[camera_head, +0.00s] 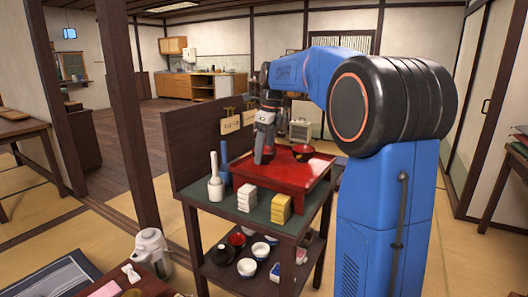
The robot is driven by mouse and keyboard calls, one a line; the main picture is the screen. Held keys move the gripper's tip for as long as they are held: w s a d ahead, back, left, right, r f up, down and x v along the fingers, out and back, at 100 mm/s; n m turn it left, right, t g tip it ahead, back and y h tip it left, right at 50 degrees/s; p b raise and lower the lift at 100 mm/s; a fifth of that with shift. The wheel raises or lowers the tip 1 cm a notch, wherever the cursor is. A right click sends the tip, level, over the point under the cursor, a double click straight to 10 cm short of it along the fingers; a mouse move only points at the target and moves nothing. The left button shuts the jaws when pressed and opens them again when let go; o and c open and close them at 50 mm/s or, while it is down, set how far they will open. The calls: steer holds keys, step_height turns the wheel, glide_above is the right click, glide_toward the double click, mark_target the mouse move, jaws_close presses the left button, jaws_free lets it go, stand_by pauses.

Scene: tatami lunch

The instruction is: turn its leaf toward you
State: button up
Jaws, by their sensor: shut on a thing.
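My gripper (263,161) points down at the left part of a red lacquer tray (284,180). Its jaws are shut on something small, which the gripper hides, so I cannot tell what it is. I cannot make out a leaf. A dark bowl with a red inside (303,152) stands on the tray to the right of my gripper.
The tray lies on a dark wooden stand with a green top (228,205). A white bottle (215,183), a blue bottle (225,165), a white stack (247,198) and a yellow stack (279,208) stand there. Several bowls sit on the lower shelf (270,286).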

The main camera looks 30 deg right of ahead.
steer(key=m, duration=0.6)
steer(key=shift+h, duration=0.4)
steer(key=shift+f, duration=0.7)
steer(key=shift+f, duration=0.3)
steer(key=o, duration=1.2)
steer(key=shift+c, duration=0.2)
steer(key=shift+r, duration=0.15)
steer(key=shift+r, duration=2.35)
